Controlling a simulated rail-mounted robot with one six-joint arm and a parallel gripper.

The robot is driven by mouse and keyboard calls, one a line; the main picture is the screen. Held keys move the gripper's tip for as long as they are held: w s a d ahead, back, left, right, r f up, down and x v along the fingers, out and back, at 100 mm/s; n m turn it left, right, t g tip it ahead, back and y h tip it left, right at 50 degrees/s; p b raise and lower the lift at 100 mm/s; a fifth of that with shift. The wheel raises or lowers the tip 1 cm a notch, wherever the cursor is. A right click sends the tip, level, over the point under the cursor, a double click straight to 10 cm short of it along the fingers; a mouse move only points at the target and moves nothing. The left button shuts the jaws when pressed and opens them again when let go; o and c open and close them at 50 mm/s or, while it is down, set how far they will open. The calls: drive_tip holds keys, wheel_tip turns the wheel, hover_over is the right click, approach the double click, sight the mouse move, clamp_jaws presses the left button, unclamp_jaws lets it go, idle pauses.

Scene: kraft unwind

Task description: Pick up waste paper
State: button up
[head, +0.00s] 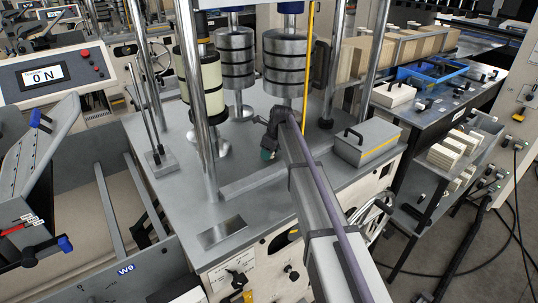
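No piece of waste paper can be made out clearly in the head view. My arm reaches up from the bottom right over a grey machine table (183,208). My gripper (268,150) is at the far end of the arm, dark and small, pointing down over the middle of the table. A small teal patch shows at its tip, and I cannot tell what it is. The fingers are too small to tell whether they are open or shut.
Metal posts and stacked steel cylinders (236,60) stand around my gripper. A grey box with a handle (366,142) sits on the table's right side.

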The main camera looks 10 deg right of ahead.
drive_tip(key=c, duration=0.4)
wheel_tip(320, 180, up, 10)
drive_tip(key=p, duration=1)
drive_tip(key=shift+r, duration=0.15)
drive_tip(key=shift+c, duration=0.2)
drive_tip(key=shift+f, duration=0.2)
